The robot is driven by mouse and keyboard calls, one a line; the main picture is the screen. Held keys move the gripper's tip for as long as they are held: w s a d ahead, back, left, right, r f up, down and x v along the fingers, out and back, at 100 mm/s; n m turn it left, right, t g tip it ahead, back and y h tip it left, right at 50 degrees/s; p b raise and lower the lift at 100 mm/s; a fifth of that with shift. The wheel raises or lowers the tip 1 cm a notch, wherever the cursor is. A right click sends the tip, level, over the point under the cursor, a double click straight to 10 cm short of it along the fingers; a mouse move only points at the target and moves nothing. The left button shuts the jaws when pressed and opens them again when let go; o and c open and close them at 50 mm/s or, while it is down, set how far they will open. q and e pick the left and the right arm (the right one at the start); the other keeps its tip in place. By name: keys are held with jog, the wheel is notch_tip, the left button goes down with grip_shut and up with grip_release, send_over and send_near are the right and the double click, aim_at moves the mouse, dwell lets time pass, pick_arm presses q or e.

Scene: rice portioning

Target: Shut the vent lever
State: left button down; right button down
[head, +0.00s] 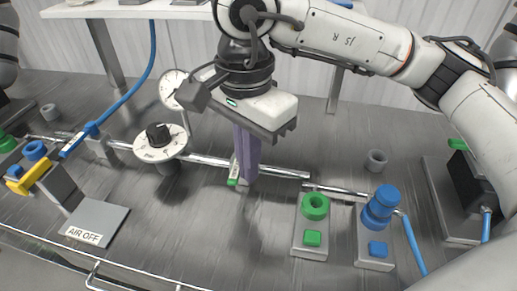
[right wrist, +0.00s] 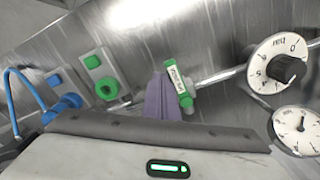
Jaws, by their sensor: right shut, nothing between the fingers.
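A small green lever with a white label (head: 233,172) sits on the silver pipe near the middle of the bench in the head view. It also shows in the right wrist view (right wrist: 180,88), where the label's print is too small to read surely. My right gripper (head: 246,180) is shut and empty, its purple fingers pointing down right beside the green lever, on its right in the head view. In the right wrist view the fingers (right wrist: 165,98) overlap the lever's near edge; I cannot tell whether they touch it. The lever's base is partly hidden by the fingers.
A white dial with a black knob (head: 158,141) and a round gauge (head: 174,88) stand left of the gripper. A green knob (head: 315,205) and a blue valve (head: 380,207) stand right. A yellow lever (head: 28,178) and AIR OFF plate (head: 97,222) are at left.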

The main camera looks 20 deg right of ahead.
notch_tip(320, 180, up, 7)
jog(key=p, duration=0.3)
jog(key=shift+s+d+p, duration=0.35)
jog(key=shift+d, duration=0.05)
dwell(0.3)
